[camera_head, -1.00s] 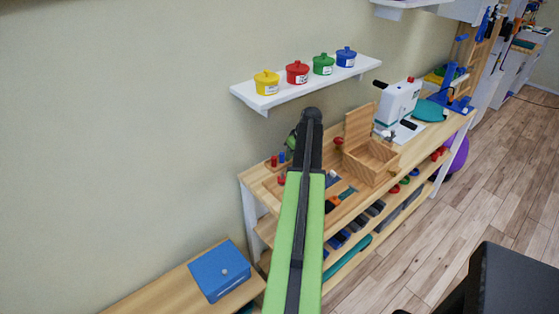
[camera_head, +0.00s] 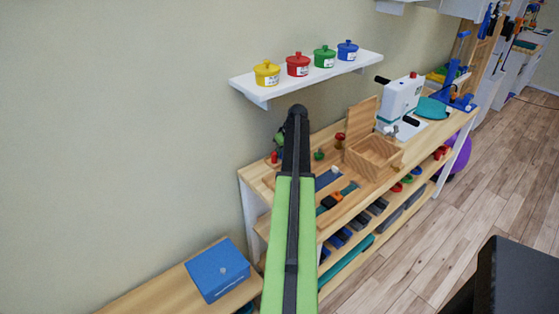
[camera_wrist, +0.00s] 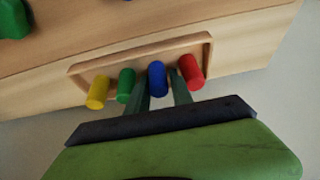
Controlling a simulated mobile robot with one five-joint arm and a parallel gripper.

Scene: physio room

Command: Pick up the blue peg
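The blue peg (camera_wrist: 157,78) stands in a wooden tray (camera_wrist: 90,66) in the wrist view, in a row between a green peg (camera_wrist: 125,85) and a red peg (camera_wrist: 191,72). A yellow peg (camera_wrist: 98,92) is at the left end. My gripper (camera_wrist: 160,84) is open, with one finger on each side of the blue peg; I cannot tell whether either touches it. In the head view my arm hides the blue peg and the fingers; the red peg (camera_head: 274,157) shows left of the arm.
An open wooden box (camera_head: 372,158) and a white machine (camera_head: 401,100) stand farther along the bench. A shelf (camera_head: 308,78) with several coloured pots is on the wall above. A blue box (camera_head: 218,270) sits on a lower bench at the front.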

